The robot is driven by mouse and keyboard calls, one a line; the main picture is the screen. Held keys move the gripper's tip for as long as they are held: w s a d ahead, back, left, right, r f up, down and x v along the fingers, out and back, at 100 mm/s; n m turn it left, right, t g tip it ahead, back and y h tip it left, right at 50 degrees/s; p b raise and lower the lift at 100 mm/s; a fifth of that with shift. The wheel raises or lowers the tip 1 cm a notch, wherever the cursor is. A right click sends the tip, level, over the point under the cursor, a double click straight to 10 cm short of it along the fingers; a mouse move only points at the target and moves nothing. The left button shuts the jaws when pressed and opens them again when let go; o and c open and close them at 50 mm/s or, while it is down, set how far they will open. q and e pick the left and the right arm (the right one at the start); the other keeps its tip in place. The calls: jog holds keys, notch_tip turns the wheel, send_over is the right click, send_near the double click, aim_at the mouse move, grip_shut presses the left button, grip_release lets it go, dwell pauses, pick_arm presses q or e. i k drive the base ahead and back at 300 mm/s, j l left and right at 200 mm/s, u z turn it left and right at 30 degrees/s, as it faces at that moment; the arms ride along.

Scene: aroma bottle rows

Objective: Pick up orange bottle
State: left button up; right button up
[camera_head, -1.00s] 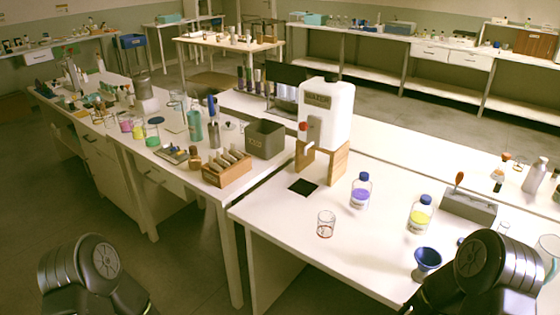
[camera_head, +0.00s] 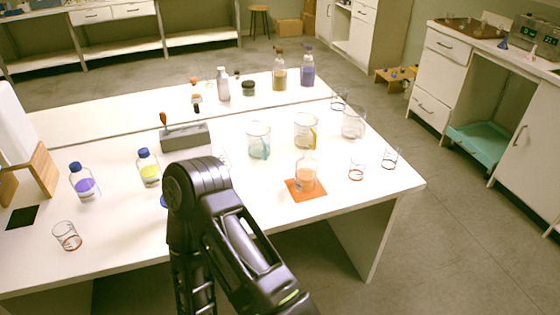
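A clear bottle with pale orange liquid (camera_head: 306,179) stands upright on an orange square mat (camera_head: 318,191) near the right front edge of the white table, in the head view. Its top overlaps in the picture with a beaker behind it. A black arm of mine, which looks like my right one, rises in front of the table left of the bottle and runs down out of the frame. Nothing is seen touching the bottle. Neither of my grippers is in view.
Beakers (camera_head: 259,141) stand behind the bottle; small glasses (camera_head: 357,169) are to its right. Blue-capped bottles with purple (camera_head: 85,184) and yellow (camera_head: 149,170) liquid stand left. A grey holder (camera_head: 185,137) is behind my arm. The table's right corner is bare.

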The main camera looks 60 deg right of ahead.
aim_at(306, 167)
jog(key=z, duration=2.1)
